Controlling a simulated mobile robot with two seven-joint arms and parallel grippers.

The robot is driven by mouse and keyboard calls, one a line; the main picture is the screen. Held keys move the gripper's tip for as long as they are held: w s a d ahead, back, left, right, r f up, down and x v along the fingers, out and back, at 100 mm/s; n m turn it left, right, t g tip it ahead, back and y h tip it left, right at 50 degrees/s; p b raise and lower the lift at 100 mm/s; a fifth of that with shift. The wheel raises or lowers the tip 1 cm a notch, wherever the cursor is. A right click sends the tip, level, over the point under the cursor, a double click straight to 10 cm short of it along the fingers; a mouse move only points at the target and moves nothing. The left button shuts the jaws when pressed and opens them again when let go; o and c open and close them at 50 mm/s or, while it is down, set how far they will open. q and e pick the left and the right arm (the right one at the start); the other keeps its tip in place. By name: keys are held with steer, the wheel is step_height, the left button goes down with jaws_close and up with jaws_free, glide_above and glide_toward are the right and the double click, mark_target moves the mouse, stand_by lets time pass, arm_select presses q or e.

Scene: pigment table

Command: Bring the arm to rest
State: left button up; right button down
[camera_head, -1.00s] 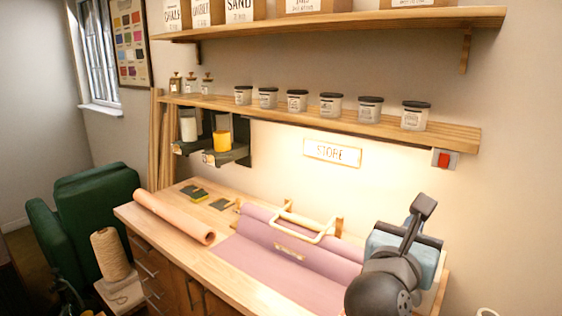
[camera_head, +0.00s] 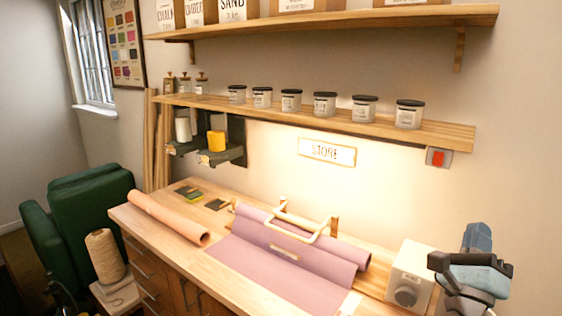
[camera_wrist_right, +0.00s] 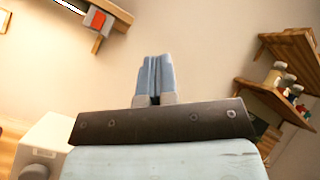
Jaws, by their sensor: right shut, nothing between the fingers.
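My right gripper (camera_head: 478,237) is at the right of the head view, in front of the wall and to the right of the white box. Its blue-grey fingers point upward, are together and hold nothing. In the right wrist view the closed fingers (camera_wrist_right: 153,75) stand up against the bare wall, with no object between them. My left gripper is not in view.
A white box with a dark knob (camera_head: 406,297) stands beside my right arm. A purple roll (camera_head: 300,262) and a peach roll (camera_head: 165,215) lie on the wooden table. Lidded jars (camera_head: 325,104) line the shelf (camera_head: 445,132); a red switch (camera_head: 438,157) is below it.

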steer(key=s+a+f+n+g+y, duration=0.1)
steer(key=s+a+f+n+y, duration=0.15)
steer(key=f+n+y, duration=0.7)
steer(key=s+a+f+n+g+y, duration=0.1)
steer(key=a+f+n+y, duration=0.2)
steer(key=f+n+y, duration=0.7)
steer(key=s+a+f+n+g+y, duration=0.1)
steer(key=s+a+f+n+y, duration=0.25)
steer(key=n, duration=1.05)
steer(key=s+d+f+n+g+h, duration=0.2)
steer(key=s+d+f+n+g, duration=0.15)
steer(key=f, duration=0.45)
steer(key=s+d+f+n+g+h, duration=0.25)
steer(key=s+f, duration=0.25)
steer(key=f, duration=0.4)
steer(key=s+d+f+n+g+h, duration=0.2)
steer(key=s+f+g, duration=0.15)
steer(key=f, duration=0.45)
steer(key=a+r+m+t+p, duration=0.1)
steer(key=a+r+m, duration=0.1)
steer(key=a, duration=0.4)
steer(key=a+r+m+p, duration=0.1)
steer(key=a+m, duration=0.2)
steer(key=a, duration=0.4)
steer(key=shift+w+r+t+p, duration=0.15)
steer(key=shift+r+t+p, duration=0.15)
steer(key=shift+r+t, duration=0.1)
steer(key=shift+m, duration=0.25)
